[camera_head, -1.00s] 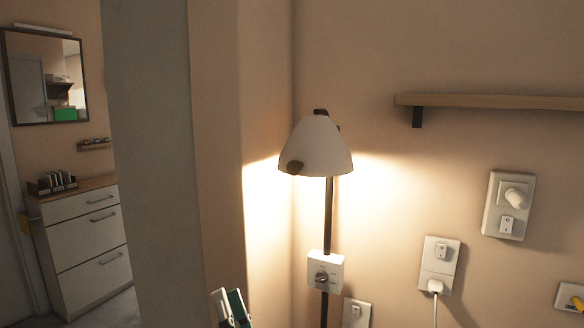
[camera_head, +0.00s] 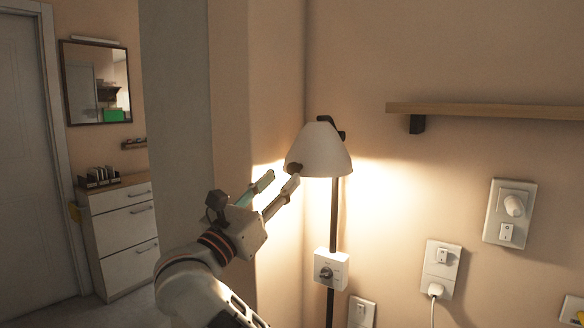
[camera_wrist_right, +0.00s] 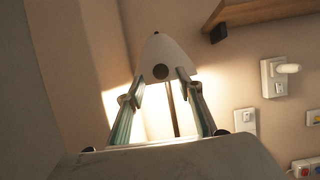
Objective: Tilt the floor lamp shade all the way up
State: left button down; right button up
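The floor lamp's white cone-shaped shade (camera_head: 326,150) hangs with its opening facing down, lit, near the top of a thin black pole (camera_head: 334,220). A dark round knob sits low on the shade and shows clearly in the right wrist view (camera_wrist_right: 160,72). My right gripper (camera_head: 281,179) is open and empty, its fingertips just left of the shade's lower edge. In the right wrist view, the shade (camera_wrist_right: 165,52) and knob appear between the two spread fingers (camera_wrist_right: 160,79). I cannot tell whether a fingertip touches the shade. My left gripper is not in view.
A white control box (camera_head: 331,268) with a dial is on the pole. A wooden shelf (camera_head: 490,109) is on the wall at right, above switch and socket plates (camera_head: 509,213). A wall corner (camera_head: 277,110) stands close at left, with a drawer cabinet (camera_head: 120,240) beyond.

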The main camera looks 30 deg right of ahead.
aim_at(291, 170)
jog(key=p+x, duration=0.1)
jog(key=x, duration=0.5)
jog(key=shift+s+r, duration=0.1)
grip_shut()
